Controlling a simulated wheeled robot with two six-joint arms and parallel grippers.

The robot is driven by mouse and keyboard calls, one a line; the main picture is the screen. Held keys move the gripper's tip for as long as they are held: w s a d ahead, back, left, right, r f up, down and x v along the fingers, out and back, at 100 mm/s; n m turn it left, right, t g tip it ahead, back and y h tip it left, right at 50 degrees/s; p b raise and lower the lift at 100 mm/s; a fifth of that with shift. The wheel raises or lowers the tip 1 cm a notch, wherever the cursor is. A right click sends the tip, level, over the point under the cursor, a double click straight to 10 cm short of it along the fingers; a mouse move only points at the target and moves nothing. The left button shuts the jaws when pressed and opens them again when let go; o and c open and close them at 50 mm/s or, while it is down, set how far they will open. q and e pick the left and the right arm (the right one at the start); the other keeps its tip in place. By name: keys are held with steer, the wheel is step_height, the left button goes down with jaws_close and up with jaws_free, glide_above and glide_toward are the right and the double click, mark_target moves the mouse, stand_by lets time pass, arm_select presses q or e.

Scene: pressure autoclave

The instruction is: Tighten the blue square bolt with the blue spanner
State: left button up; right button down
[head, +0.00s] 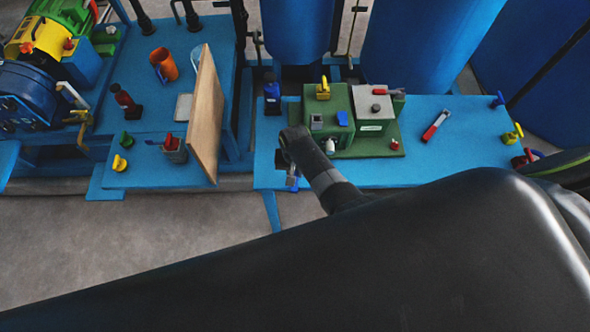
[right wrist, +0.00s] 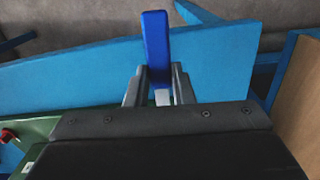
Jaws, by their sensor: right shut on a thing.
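My right gripper (head: 291,168) is shut on the blue spanner (right wrist: 156,46). In the right wrist view the spanner's blue handle stands up between the fingers (right wrist: 159,88), with a bit of pale metal below it. Its far end is hidden. In the head view the gripper is just left of the green block (head: 365,104), over the front left of the blue bench. A small blue square piece (head: 342,118), which looks like the blue bolt, sits on the block's front part, right of the gripper and apart from it. My left gripper is not in view.
The blue bench (head: 466,150) holds a red-handled tool (head: 436,125) with free room around it. A blue bottle-like object (head: 271,92) stands left of the block. A wooden board (head: 206,115) stands upright further left. Blue tanks (head: 430,45) rise behind.

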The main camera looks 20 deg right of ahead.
mark_target(295, 174)
steer(key=shift+f+b, duration=0.5)
steer(key=shift+f, duration=0.15)
steer(key=c, duration=1.2)
jaws_free()
steer(key=shift+o, duration=0.2)
steer(key=shift+r, duration=0.1)
step_height(295, 174, up, 17)
steer(key=shift+r, duration=0.1)
